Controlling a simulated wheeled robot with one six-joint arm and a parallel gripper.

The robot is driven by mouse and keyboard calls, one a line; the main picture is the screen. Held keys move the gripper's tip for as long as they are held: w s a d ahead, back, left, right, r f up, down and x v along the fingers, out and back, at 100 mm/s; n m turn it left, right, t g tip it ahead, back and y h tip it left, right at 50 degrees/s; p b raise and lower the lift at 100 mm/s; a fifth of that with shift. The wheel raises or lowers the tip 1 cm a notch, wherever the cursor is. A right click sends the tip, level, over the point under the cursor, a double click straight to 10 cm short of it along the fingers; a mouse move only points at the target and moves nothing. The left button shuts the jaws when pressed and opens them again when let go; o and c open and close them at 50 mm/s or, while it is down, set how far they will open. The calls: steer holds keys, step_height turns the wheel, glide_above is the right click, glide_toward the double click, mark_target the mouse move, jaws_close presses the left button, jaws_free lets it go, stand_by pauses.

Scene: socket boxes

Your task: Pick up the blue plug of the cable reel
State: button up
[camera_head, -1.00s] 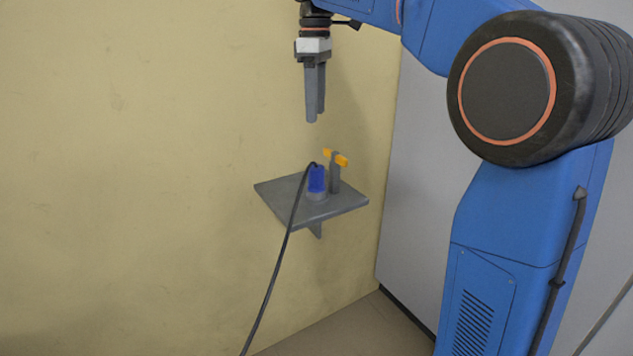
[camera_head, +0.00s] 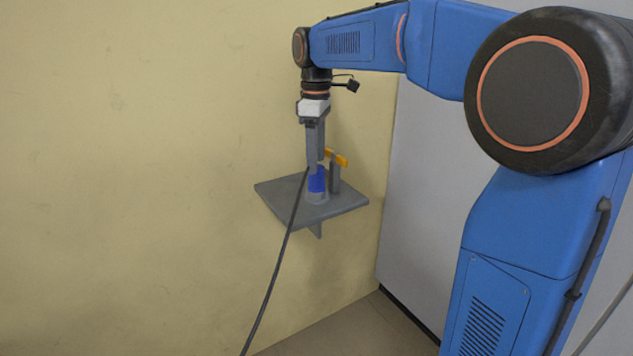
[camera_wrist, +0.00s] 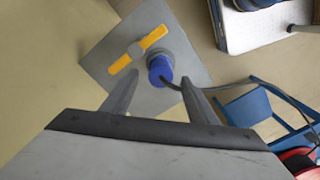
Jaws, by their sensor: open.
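The blue plug (camera_head: 317,181) stands upright in a round grey holder (camera_head: 317,198) on a small grey wall shelf (camera_head: 345,205). A dark cable (camera_head: 272,275) leaves the plug's top and hangs down over the shelf's front edge. My gripper (camera_head: 314,165) points straight down, its fingertips at about the height of the plug's top.
A grey post with a yellow crossbar (camera_head: 340,159) stands right behind the plug, close to my fingers. The beige wall (camera_head: 130,150) backs the shelf. In the wrist view, a blue frame (camera_wrist: 246,107) and a red-and-black round thing (camera_wrist: 302,163) lie below at the right.

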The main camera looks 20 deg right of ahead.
mark_target(317, 181)
steer(key=shift+f, duration=2.2)
steer(key=c, duration=1.2)
